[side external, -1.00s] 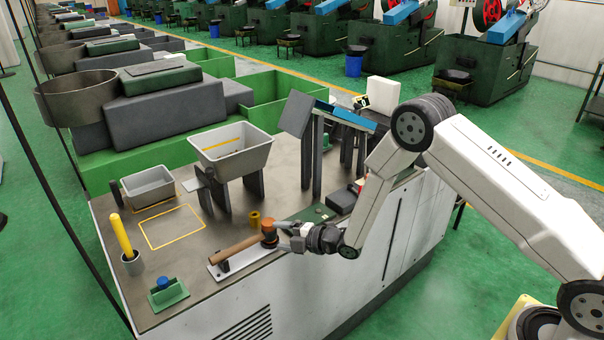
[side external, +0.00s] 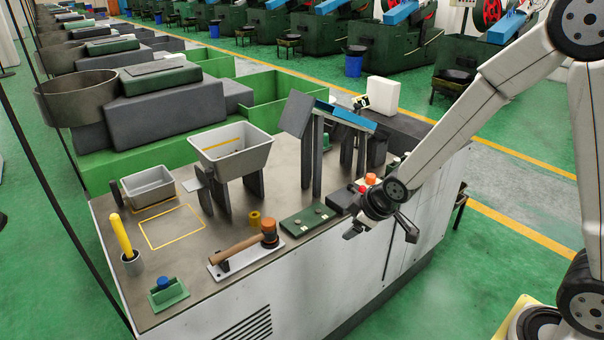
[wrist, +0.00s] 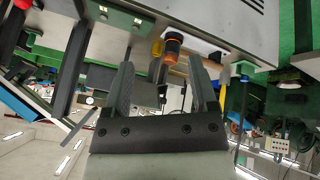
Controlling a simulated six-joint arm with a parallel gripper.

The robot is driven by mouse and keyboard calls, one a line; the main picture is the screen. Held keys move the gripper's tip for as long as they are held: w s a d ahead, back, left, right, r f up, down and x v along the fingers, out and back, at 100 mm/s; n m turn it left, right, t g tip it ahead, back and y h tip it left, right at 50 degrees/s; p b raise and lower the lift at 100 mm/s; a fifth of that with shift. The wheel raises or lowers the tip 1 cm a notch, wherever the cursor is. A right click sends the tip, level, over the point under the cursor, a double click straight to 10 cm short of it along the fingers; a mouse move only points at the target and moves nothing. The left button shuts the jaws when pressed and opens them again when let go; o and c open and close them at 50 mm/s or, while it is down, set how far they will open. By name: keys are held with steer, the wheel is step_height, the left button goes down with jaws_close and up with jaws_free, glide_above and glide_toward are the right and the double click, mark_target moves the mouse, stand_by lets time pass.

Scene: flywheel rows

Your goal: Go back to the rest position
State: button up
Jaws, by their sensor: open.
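My gripper (side external: 382,229) is open and empty, held in the air just off the front edge of the bench, near its right part. In the wrist view, its two fingers (wrist: 162,82) stand apart with nothing between them. A mallet with a wooden handle and an orange-brown head (side external: 269,232) lies on a white stand at the bench's front edge, left of the gripper and apart from it. The mallet's head also shows past the fingers in the wrist view (wrist: 172,45).
The bench top (side external: 185,262) carries a grey hopper (side external: 232,155), a grey bin (side external: 149,186), a yellow-handled tool in a cup (side external: 122,238), a green block with a blue knob (side external: 167,292) and a green plate (side external: 308,221). A dark box with red and orange buttons (side external: 343,202) is close to my gripper.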

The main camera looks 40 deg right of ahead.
steer(key=s+r+m+g, duration=0.2)
steer(key=s+m, duration=0.4)
steer(key=s, duration=0.6)
steer(key=shift+s+d+r+g, duration=0.15)
steer(key=shift+s+d+g, duration=0.15)
steer(key=shift+g, duration=0.6)
steer(key=shift+w, duration=0.1)
